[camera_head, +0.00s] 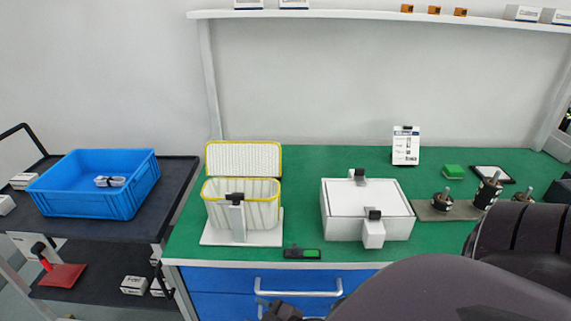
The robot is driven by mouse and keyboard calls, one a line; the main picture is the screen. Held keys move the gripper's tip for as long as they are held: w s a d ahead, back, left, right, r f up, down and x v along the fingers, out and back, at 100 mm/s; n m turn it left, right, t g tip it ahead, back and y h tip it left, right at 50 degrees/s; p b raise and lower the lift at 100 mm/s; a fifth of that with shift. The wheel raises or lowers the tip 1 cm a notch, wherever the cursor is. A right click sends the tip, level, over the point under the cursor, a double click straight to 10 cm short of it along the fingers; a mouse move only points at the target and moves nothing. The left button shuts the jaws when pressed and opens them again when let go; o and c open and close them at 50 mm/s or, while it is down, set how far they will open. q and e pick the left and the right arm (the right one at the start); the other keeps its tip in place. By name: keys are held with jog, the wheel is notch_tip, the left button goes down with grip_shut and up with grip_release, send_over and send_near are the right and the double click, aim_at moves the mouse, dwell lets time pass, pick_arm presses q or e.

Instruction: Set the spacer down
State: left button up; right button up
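I cannot tell for certain which thing is the spacer. Several dark cylindrical parts with metal shafts (488,190) stand at the right, some on a grey plate (436,210). My large dark arm comes in from the right and covers the lower right. A small dark piece, perhaps part of my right gripper (281,312), shows at the bottom edge by the drawer; its fingers and anything held are hidden. My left gripper is out of view.
A yellow-rimmed basket (216,190) with a raised lid and a closed white box (365,198) stand on the bench (300,215). A small dark device (302,253) lies at the front edge. A blue crate (90,205) sits on a black cart at left.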

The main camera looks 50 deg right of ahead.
jog(key=s+d+f+m+g+h, duration=0.1)
jog(key=s+f+m+g, duration=0.2)
jog(key=s+f+m, duration=0.1)
jog(key=shift+s+d+f+m, duration=0.4)
jog(key=shift+s+f, duration=0.05)
jog(key=shift+s, duration=0.75)
